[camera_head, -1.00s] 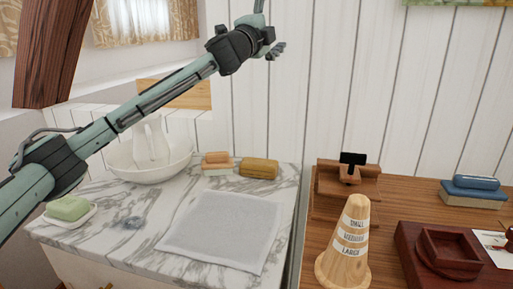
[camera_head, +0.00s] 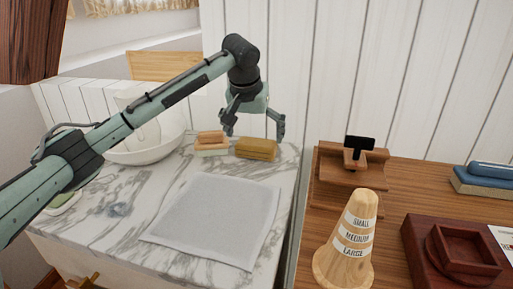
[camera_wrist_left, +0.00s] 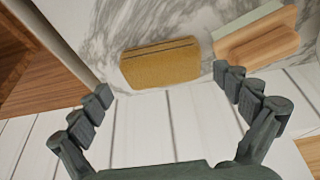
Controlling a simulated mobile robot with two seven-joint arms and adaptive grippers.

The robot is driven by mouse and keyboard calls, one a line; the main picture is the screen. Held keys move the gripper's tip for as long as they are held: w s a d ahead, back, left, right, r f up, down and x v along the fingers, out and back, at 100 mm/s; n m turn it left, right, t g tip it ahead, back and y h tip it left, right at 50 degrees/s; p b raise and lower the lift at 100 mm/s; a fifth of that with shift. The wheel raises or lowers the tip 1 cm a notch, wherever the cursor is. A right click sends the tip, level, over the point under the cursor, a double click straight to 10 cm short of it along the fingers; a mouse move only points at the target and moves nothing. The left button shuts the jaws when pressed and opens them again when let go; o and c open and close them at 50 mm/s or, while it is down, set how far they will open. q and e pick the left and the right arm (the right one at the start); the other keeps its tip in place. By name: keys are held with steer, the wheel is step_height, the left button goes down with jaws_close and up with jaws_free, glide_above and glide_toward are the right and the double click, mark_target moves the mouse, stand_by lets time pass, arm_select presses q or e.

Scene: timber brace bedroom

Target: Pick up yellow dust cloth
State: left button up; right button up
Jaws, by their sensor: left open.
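The yellow dust cloth (camera_head: 257,149) lies folded on the marble top near the back wall, right of a wood-topped brush or block. It also shows in the left wrist view (camera_wrist_left: 160,64), upper middle, flat on the marble. My left gripper (camera_head: 254,135) points down above and around the cloth's back side, with its fingers spread. In the left wrist view its open fingers (camera_wrist_left: 172,108) frame the space just below the cloth in the picture, with nothing between them. My right gripper is not in view.
A wood-topped block (camera_head: 211,143) sits close left of the cloth. A white basin (camera_head: 150,152) stands further left, partly behind my arm. A grey mat (camera_head: 215,220) lies in front. A wooden cone (camera_head: 350,243) and wooden stand (camera_head: 345,175) are on the brown desk at right.

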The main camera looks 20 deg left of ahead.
mark_target(256, 141)
arm_select(q)
steer(key=x, duration=0.3)
steer(key=shift+w+a+f, duration=0.1)
steer(key=shift+w+f, duration=0.1)
steer(key=shift+w, duration=0.35)
steer(key=shift+w+f, duration=0.1)
steer(key=shift+f, duration=0.3)
steer(key=c, duration=0.7)
steer(key=shift+c, duration=0.7)
steer(key=shift+w+r, duration=0.1)
steer(key=shift+r, duration=0.25)
step_height(256, 141, up, 9)
steer(key=shift+r, duration=0.25)
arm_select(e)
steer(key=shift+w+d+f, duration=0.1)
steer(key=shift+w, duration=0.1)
